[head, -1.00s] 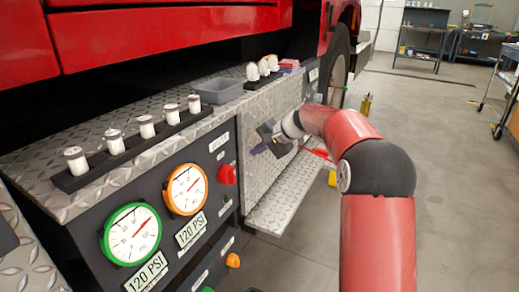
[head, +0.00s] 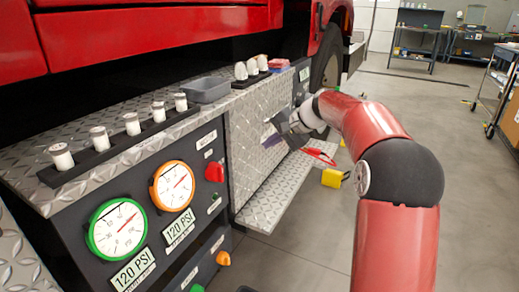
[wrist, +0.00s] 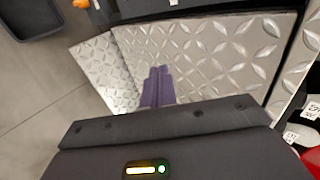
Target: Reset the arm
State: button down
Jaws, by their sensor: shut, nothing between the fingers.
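My gripper (head: 268,140) is at the end of my red arm, in front of the diamond-plate side panel (head: 245,150) of the red truck. Its purple fingers also show in the wrist view (wrist: 158,72), close together with nothing between them. The fingers point toward the diamond plate; I cannot tell whether they touch it.
A diamond-plate step (head: 285,190) juts out below my gripper. The bumper top carries a rack of white-capped cylinders (head: 132,122) and a grey bin (head: 206,89). Gauges (head: 117,228) face the front left. A yellow object (head: 332,178) is beside the step.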

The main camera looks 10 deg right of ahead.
jog(key=s+r+n+h, duration=0.2)
jog(key=s+n+h, duration=0.25)
jog(key=s, duration=1.95)
jog(key=s+d+f+n+h, duration=0.1)
jog(key=s+f, duration=0.3)
jog(key=s, duration=0.4)
jog(key=s+d+f+n+h, duration=0.1)
jog(key=s+f, duration=0.3)
jog(key=s, duration=0.4)
jog(key=shift+s+d+h, duration=0.15)
jog(key=shift+d+h, duration=0.5)
jog(key=shift+d, duration=0.25)
jog(key=shift+r, duration=0.1)
